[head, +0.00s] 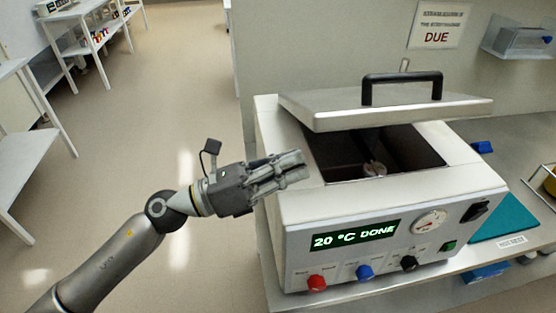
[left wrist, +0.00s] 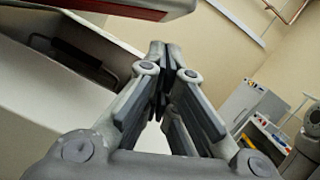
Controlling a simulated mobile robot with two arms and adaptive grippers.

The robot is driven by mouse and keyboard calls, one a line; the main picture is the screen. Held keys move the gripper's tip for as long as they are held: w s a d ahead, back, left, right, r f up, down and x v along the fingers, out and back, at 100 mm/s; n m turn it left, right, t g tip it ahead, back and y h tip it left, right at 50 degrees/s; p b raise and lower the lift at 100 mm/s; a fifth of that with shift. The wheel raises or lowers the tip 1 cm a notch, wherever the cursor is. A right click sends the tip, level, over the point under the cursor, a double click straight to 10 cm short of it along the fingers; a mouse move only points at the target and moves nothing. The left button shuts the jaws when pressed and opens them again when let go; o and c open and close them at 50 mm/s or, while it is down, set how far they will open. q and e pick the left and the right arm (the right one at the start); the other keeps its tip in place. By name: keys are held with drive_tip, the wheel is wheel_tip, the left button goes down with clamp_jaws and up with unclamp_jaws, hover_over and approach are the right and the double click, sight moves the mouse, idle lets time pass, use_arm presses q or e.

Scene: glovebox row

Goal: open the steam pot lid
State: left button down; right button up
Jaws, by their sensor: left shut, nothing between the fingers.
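The steam pot (head: 345,215) is a white box-shaped unit on a bench; its front display reads "20 °C DONE". Its grey metal lid (head: 390,104), with a black handle (head: 401,77), is raised and tilted above the opening (head: 415,150). Something small and pale shows inside the dark chamber. My left gripper (head: 300,165) is shut and empty, at the left front edge of the opening, below the lid. In the left wrist view, the closed fingers (left wrist: 165,60) point past the pot (left wrist: 45,110), with the lid's underside edge (left wrist: 130,8) above. My right gripper is not in view.
A teal mat (head: 505,220) and a wire basket (head: 547,182) are right of the pot. The floor (head: 170,90) at left is open, with white shelves (head: 92,45) beyond.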

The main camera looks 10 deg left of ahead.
use_arm(q)
drive_tip(key=p+x, duration=0.1)
drive_tip(key=x, duration=0.3)
drive_tip(key=shift+d+r+p, duration=0.2)
drive_tip(key=shift+r+p, duration=0.05)
drive_tip(key=shift+p, duration=0.15)
drive_tip(key=shift+w+d, duration=0.3)
drive_tip(key=shift+d, duration=0.2)
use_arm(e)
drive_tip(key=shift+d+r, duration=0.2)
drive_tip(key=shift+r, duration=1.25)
